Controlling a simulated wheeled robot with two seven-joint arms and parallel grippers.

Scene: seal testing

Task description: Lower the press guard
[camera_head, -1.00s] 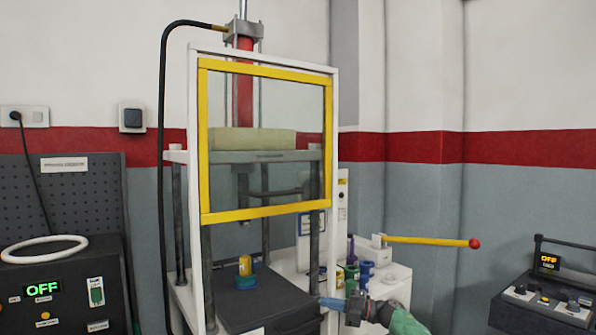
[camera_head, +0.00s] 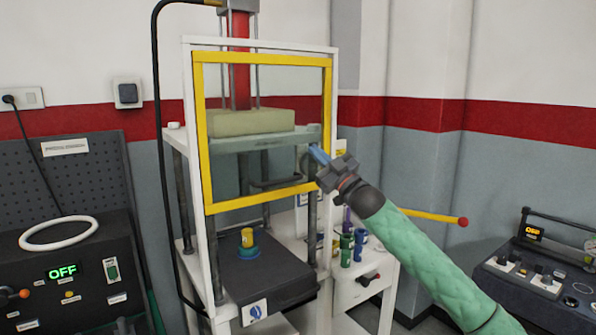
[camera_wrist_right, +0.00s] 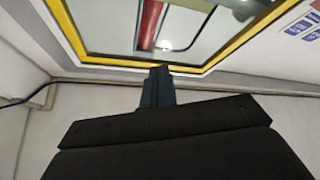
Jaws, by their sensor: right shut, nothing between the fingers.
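The press guard is a clear pane in a yellow frame (camera_head: 202,130), raised in the upper part of the white press frame (camera_head: 187,80). Its lower yellow bar (camera_head: 262,199) hangs above the dark press base (camera_head: 270,275). My right gripper (camera_head: 318,154) is shut and empty, its blue-grey fingers in front of the guard's lower right side. In the right wrist view, the shut fingers (camera_wrist_right: 160,75) point at the yellow lower bar (camera_wrist_right: 120,61); whether they touch it I cannot tell. My left gripper is not in view.
A yellow lever with a red knob (camera_head: 463,222) sticks out behind my right arm. Small bottles (camera_head: 347,248) stand on the white cabinet beside the press. Control boxes stand left (camera_head: 40,305) and right (camera_head: 500,290).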

